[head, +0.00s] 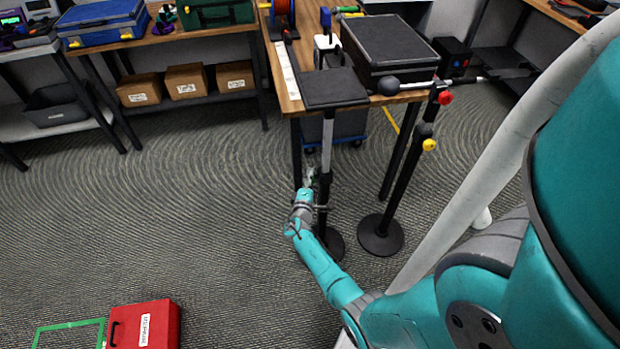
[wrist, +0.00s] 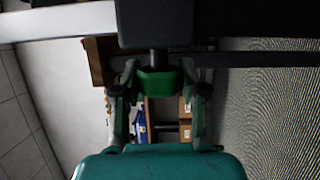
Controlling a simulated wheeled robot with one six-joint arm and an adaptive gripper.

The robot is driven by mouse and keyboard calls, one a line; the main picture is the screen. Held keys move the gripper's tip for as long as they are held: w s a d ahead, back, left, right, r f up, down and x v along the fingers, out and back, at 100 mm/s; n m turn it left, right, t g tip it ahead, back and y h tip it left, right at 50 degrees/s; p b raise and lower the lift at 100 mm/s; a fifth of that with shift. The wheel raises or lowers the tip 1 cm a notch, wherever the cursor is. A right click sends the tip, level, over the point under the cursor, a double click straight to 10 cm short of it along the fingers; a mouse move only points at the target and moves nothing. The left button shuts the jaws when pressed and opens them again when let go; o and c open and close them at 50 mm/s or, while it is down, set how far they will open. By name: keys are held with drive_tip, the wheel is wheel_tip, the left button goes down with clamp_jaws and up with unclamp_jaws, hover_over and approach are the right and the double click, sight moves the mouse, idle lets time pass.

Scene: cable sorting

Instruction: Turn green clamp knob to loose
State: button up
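The green clamp knob (wrist: 158,80) shows in the wrist view, on a short dark stem from a dark clamp body (wrist: 155,22). My gripper (wrist: 159,72) has one finger on each side of the knob, and both fingers appear to touch it. In the head view my gripper (head: 309,178) is beside the upright post (head: 326,150) of a stand with a flat black top plate (head: 333,87). The knob cannot be made out there. The knob's turn position cannot be read.
A second stand with a round black base (head: 380,235) carries a red knob (head: 445,98) and a yellow knob (head: 429,145) to the right. A wooden bench (head: 283,80) is behind. A red case (head: 145,325) lies on the floor at lower left.

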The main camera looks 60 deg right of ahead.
drive_tip(key=shift+y, duration=0.3)
drive_tip(key=shift+n+g+y, duration=0.8)
drive_tip(key=shift+g+y, duration=0.2)
drive_tip(key=shift+y, duration=0.9)
drive_tip(key=n+g+y, duration=0.1)
drive_tip(key=g+y, duration=0.1)
drive_tip(key=y, duration=0.2)
drive_tip(key=shift+r+g, duration=0.1)
drive_tip(key=shift+g, duration=0.2)
drive_tip(key=n+g+y, duration=0.1)
drive_tip(key=g+y, duration=0.1)
drive_tip(key=y, duration=0.1)
drive_tip(key=shift+g+y, duration=0.3)
drive_tip(key=n+g+y, duration=0.1)
drive_tip(key=g+y, duration=0.2)
drive_tip(key=shift+y, duration=0.3)
drive_tip(key=o, duration=1.1)
drive_tip(key=shift+o, duration=0.2)
